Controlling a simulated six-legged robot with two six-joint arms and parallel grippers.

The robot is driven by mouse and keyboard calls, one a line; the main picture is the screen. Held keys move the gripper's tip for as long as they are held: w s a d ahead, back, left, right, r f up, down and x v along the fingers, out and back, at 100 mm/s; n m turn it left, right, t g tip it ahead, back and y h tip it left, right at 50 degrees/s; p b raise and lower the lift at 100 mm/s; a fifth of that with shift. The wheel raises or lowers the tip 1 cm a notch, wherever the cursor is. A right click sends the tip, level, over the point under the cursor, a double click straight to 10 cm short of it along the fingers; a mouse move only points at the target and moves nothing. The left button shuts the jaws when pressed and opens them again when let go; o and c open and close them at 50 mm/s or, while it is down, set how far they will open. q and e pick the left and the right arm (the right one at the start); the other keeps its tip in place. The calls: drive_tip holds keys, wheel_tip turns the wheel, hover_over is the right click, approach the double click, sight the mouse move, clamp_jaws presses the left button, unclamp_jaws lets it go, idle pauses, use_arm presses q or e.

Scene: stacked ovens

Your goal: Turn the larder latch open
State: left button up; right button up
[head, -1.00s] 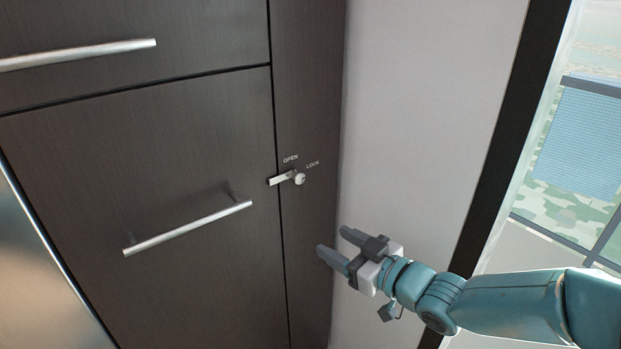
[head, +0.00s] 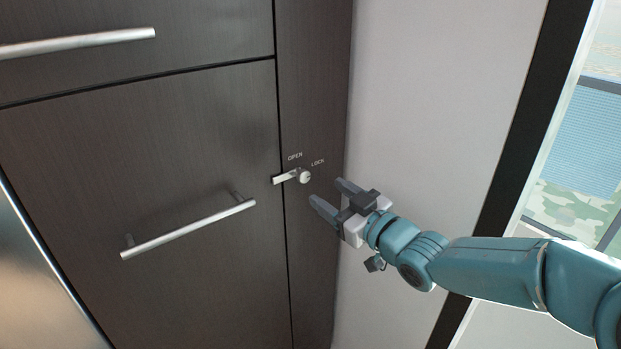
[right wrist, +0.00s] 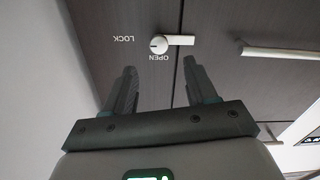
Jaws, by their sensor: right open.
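The larder latch (head: 291,177) is a small silver lever with a round knob, on the dark side panel. Its lever lies nearly level and reaches left across the seam onto the larder door (head: 190,160). The words OPEN and LOCK are printed above and to the right of the knob. My right gripper (head: 325,192) is open and empty, just right of and slightly below the knob, apart from it. In the right wrist view the latch (right wrist: 172,41) shows beyond and between the two spread fingers (right wrist: 160,85), upside down. My left gripper is not in view.
A long bar handle (head: 188,229) sticks out of the larder door, left of the latch. Another bar handle (head: 78,44) is on the door above. A pale wall (head: 430,100) and a dark-framed window (head: 580,150) stand at the right.

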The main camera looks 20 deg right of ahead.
sight(306, 178)
drive_tip(key=p+x, duration=0.1)
drive_tip(key=x, duration=0.6)
drive_tip(key=shift+w+f, duration=0.15)
drive_tip(key=shift+w, duration=0.05)
drive_tip(key=c, duration=1.1)
